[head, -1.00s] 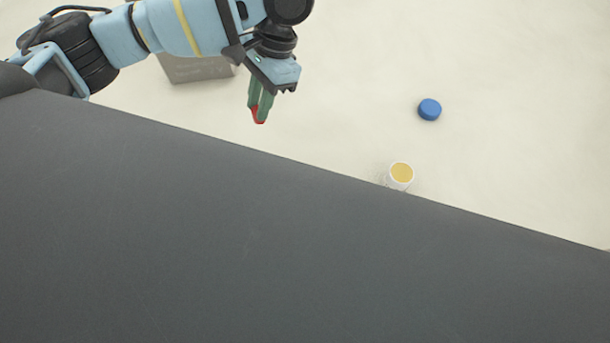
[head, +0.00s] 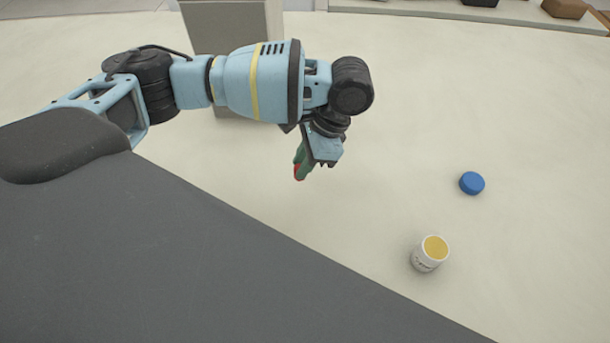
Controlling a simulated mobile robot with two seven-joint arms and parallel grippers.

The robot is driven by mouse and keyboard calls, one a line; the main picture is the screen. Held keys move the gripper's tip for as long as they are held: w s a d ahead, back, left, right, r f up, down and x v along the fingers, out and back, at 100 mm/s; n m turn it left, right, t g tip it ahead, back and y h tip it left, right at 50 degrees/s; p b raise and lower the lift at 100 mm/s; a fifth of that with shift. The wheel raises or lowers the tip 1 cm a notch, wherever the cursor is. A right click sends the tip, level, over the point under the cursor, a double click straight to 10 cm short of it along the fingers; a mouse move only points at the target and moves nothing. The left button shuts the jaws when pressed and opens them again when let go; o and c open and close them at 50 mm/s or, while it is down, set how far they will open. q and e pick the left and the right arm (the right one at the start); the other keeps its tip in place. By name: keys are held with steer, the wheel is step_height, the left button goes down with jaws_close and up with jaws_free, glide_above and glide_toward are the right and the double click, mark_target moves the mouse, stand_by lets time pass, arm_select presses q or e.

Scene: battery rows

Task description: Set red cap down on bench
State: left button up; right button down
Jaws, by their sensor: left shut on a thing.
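The red cap (head: 298,172) shows as a small red patch at the tips of my left gripper (head: 300,168). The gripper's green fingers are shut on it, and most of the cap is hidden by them. The gripper points down over the pale bench (head: 380,205); I cannot tell how high the cap is above the surface. My right gripper is not in view.
A white jar (head: 424,258) with a yellow top face stands to the lower right. A blue cap (head: 472,183) lies on the bench right of the gripper. A grey box (head: 232,28) stands behind my left arm. The bench between gripper and jar is clear.

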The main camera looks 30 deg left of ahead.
arm_select(q)
step_height(320, 180, down, 5)
steer(key=shift+r+b, duration=0.1)
steer(key=shift+b, duration=0.3)
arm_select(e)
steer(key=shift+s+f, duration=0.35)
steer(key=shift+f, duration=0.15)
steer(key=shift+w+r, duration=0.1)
arm_select(q)
steer(key=o, duration=0.9)
steer(key=shift+f, duration=0.2)
steer(key=shift+r, duration=0.15)
steer(key=shift+d+r, duration=0.1)
steer(key=shift+r, duration=0.2)
steer(key=p+v, duration=0.1)
steer(key=v, duration=1)
steer(key=shift+w+r, duration=0.1)
steer(key=shift+r, duration=0.1)
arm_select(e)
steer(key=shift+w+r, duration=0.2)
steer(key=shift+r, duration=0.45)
